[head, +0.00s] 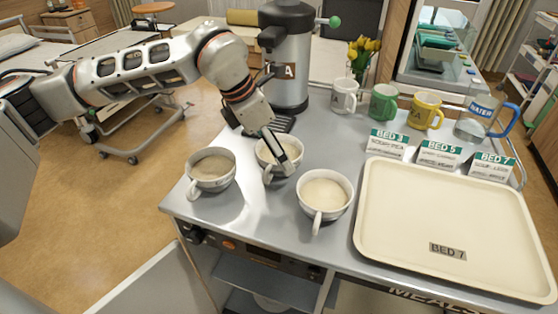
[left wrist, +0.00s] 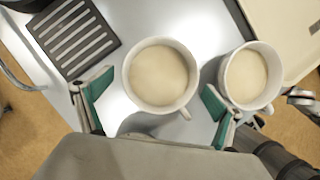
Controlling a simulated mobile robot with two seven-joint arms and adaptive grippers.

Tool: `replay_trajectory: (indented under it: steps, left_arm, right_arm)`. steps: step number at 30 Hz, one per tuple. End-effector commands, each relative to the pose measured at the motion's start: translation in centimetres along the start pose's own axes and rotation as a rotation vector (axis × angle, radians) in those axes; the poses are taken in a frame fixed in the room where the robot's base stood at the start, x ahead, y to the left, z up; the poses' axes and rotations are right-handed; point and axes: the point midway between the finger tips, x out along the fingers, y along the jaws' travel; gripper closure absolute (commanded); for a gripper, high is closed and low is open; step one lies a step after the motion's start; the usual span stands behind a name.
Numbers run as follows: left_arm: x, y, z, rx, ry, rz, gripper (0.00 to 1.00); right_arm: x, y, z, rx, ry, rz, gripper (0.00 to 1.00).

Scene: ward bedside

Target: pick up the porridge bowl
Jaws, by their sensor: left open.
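Three white handled bowls stand on the steel cart top. The left bowl (head: 211,166) holds a greyish-beige, grainy-looking filling. The middle bowl (head: 266,155) and right bowl (head: 324,192) hold paler cream fillings. No bowl is labelled, so I cannot tell for certain which is porridge. My left gripper (head: 283,160) is over the middle bowl and partly hides it in the head view. In the left wrist view my left gripper (left wrist: 155,90) is open, with the middle bowl (left wrist: 160,74) between its green-padded fingers. The right bowl (left wrist: 251,76) is just beyond the right finger.
A dispenser urn (head: 288,60) stands behind the bowls, its slotted drip tray (left wrist: 74,38) close by. A cream tray (head: 450,215) marked BED 7 fills the right side. Bed cards (head: 438,153), several mugs (head: 384,102) and a water jug (head: 474,120) stand behind it.

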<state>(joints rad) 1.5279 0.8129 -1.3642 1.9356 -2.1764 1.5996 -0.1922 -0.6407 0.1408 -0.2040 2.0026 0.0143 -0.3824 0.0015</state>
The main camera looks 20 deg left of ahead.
Motion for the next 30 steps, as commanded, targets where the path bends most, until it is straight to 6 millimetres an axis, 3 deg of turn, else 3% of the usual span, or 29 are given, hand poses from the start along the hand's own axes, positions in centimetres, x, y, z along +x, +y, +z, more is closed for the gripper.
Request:
replay_trajectory:
  steps: [6,13,19,30]
  left_arm:
    - [3.0,-0.1,-0.1,-0.001,0.002,-0.002,0.06]
    - [3.1,-0.1,-0.1,-0.001,0.000,0.000,0.06]
    - [3.1,-0.1,-0.1,-0.001,0.000,0.000,0.58]
    - [2.7,0.0,0.1,0.000,-0.002,0.001,0.59]
  right_arm:
    - [0.2,0.1,0.3,-0.002,-0.003,0.002,1.00]
    - [0.4,0.2,0.1,-0.004,0.000,0.003,1.00]
    - [0.4,0.2,0.1,-0.004,-0.001,0.003,1.00]
    - [0.3,0.0,0.2,-0.003,-0.002,0.000,1.00]
